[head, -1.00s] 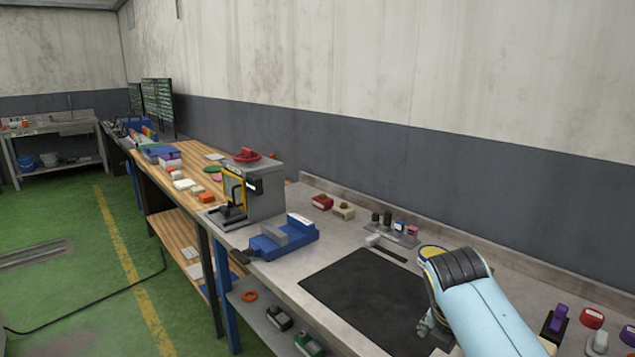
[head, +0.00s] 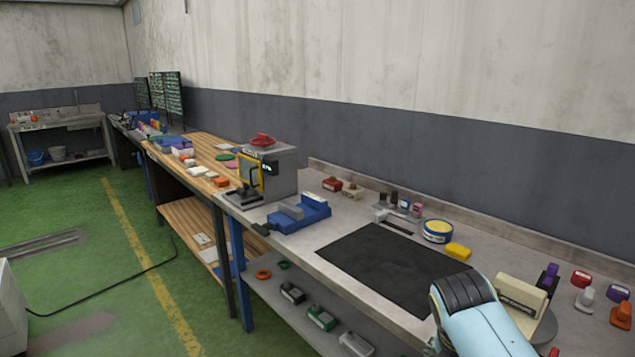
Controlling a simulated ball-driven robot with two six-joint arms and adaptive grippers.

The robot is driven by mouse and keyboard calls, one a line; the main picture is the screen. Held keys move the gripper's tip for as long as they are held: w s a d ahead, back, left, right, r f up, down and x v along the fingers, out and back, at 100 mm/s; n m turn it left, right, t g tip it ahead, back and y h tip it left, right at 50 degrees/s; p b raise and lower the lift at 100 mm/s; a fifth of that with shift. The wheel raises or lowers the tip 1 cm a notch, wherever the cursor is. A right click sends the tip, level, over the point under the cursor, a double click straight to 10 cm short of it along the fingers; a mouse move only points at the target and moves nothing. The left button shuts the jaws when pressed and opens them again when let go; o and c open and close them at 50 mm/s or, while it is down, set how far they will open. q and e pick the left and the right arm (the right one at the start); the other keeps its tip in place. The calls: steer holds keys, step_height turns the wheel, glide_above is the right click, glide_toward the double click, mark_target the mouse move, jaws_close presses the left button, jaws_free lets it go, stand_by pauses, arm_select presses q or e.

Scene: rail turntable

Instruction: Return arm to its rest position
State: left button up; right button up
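My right arm (head: 474,312) enters from the bottom right, a light blue link with a dark ribbed joint cap. It is in front of the near edge of the bench, just below the black mat (head: 395,262). Its gripper is hidden behind the arm and below the picture edge, so I cannot see its fingers. I see no thing held. My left arm and gripper are not in view.
Several stamp-like pieces stand at the right. The mat is bare.

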steer(key=s+d+f+m+g+b, duration=0.1)
steer(key=s+f+b, duration=0.4)
steer(key=s+f, duration=0.55)
steer(key=s+d+f+m+g+b, duration=0.15)
steer(key=s+f+b, duration=0.4)
steer(key=f, duration=0.75)
steer(key=s+d+f+m+g+b, duration=0.1)
steer(key=s+f+m+b, duration=0.15)
steer(key=s+f, duration=0.85)
steer(key=s+d+f+m+t+y+b, duration=0.1)
steer(key=s+f+m+b, duration=0.7)
steer(key=s+f+m, duration=1)
steer(key=s+d+m+y, duration=0.1)
steer(key=m, duration=0.2)
steer(key=shift+s+d+t+y+b, duration=0.3)
steer(key=shift+s+d+t, duration=0.05)
steer(key=shift+s+d, duration=0.05)
